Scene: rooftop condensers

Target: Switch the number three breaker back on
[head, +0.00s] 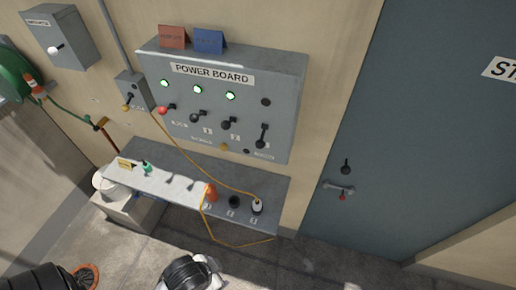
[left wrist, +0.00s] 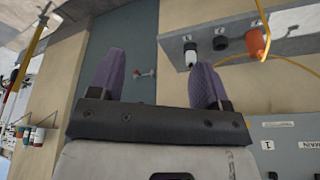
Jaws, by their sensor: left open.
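The grey power board (head: 222,95) hangs on the wall in the head view. Its rightmost lever, the number three breaker (head: 262,136), has a dark lamp (head: 266,101) above it, and its handle looks lengthwise up and down. The levers of breaker one (head: 196,117) and breaker two (head: 227,125) stand to its left. Three lamps on the board glow green. My left gripper (left wrist: 160,62) is open and empty in the left wrist view, its purple fingers wide apart. Part of the board (left wrist: 285,140) shows there at lower right, apart from the fingers. My right gripper is not in view.
Below the board a shelf (head: 180,185) holds an orange plug (head: 211,192) and a white plug (head: 257,206). A yellow cable loops from a small box (head: 134,91) to the shelf. A grey-blue door (head: 400,120) stands right. Red and blue cards (head: 208,41) sit atop the board.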

